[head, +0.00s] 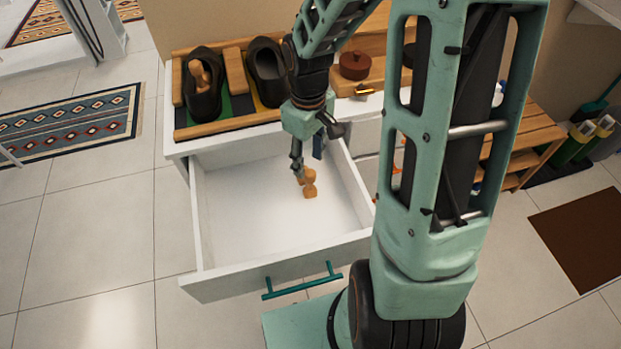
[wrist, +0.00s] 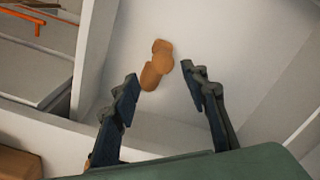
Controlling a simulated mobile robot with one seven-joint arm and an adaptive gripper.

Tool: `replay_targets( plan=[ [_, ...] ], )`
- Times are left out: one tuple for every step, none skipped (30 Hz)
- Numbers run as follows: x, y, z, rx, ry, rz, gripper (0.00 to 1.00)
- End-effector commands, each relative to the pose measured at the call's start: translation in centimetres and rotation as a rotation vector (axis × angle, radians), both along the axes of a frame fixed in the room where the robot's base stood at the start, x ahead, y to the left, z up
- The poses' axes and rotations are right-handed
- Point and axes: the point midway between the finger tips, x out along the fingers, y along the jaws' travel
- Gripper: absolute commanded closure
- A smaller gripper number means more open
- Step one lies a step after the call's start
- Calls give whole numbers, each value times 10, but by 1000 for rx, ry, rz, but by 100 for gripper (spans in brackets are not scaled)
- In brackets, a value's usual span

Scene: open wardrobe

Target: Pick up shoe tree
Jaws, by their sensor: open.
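A wooden shoe tree (head: 309,187) lies on the white floor of the open drawer (head: 230,285). In the wrist view the shoe tree (wrist: 156,66) shows between and beyond my fingertips, nearer the left one. My gripper (head: 298,170) reaches down into the drawer close to the shoe tree, and its far end partly covers it in the head view. In the wrist view my gripper (wrist: 163,80) is open with nothing between its fingers. I cannot tell how high the fingertips are above the drawer floor.
On the cabinet top, a wooden tray (head: 230,124) holds black shoes, one with another wooden shoe tree (head: 199,75) inside. A round brown box (head: 355,65) stands right of the tray. The left part of the drawer is empty.

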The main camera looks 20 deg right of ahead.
Motion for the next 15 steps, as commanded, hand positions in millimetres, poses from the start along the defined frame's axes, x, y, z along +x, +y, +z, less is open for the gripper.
replay_targets(
  plan=[
    [0,0,-10,0,2,1,59],
    [0,0,-14,-1,2,2,59],
    [0,0,-18,-1,1,2,59],
    [0,0,-20,-1,-1,1,59],
    [0,0,-22,-1,-1,1,59],
    [0,0,-24,-1,0,0,59],
    [0,0,-25,-1,0,0,59],
    [-1,0,-28,-1,0,0,59],
    [-2,0,-32,-2,0,0,59],
    [-4,0,-36,-2,1,1,59],
    [-6,1,-41,-2,2,2,59],
    [-7,2,-48,-1,2,1,59],
    [-9,2,-53,-2,2,0,59],
    [-10,2,-57,-1,2,1,59],
    [-10,3,-63,-2,1,2,59]
  ],
)
